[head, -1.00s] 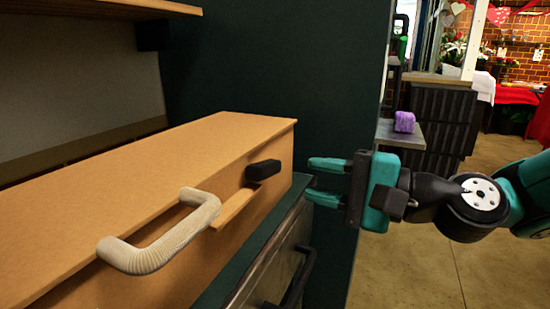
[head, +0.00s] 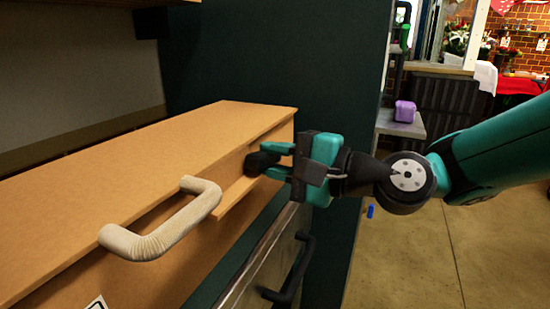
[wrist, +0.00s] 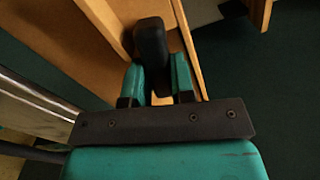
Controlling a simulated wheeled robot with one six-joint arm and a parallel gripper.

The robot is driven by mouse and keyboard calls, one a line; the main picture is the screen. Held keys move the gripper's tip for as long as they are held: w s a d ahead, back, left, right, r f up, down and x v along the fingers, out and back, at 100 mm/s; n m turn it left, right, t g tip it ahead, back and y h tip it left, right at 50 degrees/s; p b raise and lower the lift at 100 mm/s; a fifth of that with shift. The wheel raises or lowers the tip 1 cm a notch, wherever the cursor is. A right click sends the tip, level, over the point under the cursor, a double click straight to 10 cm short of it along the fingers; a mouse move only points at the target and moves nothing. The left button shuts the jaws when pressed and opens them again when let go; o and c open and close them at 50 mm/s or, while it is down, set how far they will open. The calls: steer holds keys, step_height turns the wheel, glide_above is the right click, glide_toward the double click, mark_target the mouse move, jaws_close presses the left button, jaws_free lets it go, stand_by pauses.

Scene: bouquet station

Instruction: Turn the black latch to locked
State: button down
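The black latch (head: 260,163) is a small dark block on the front face of a light-wood box (head: 180,145), near its right end. My gripper (head: 278,158) reaches it from the right. Its two teal fingers lie on either side of the latch. In the wrist view the latch (wrist: 151,42) stands between the fingertips (wrist: 157,80), with little or no gap showing, so the gripper looks shut on it. The fingers hide part of the latch in the head view.
A curved pale handle (head: 165,228) sticks out of the box front, left of the latch. Below is a cabinet with a dark handle (head: 290,270). A dark green panel (head: 270,70) stands behind. A purple object (head: 405,111) rests on a grey ledge farther right.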

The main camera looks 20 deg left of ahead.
steer(key=shift+f+n+b, duration=0.1)
steer(key=shift+n+b, duration=0.5)
steer(key=shift+n, duration=0.1)
steer(key=shift+n+b, duration=0.3)
steer(key=shift+n, duration=0.5)
steer(key=shift+r, duration=0.2)
steer(key=c, duration=1.2)
jaws_free()
steer(key=shift+c, duration=0.2)
steer(key=s+d+b, duration=0.1)
steer(key=d+b, duration=0.9)
steer(key=d, duration=0.7)
steer(key=shift+s+d, duration=0.2)
steer(key=shift+s, duration=0.05)
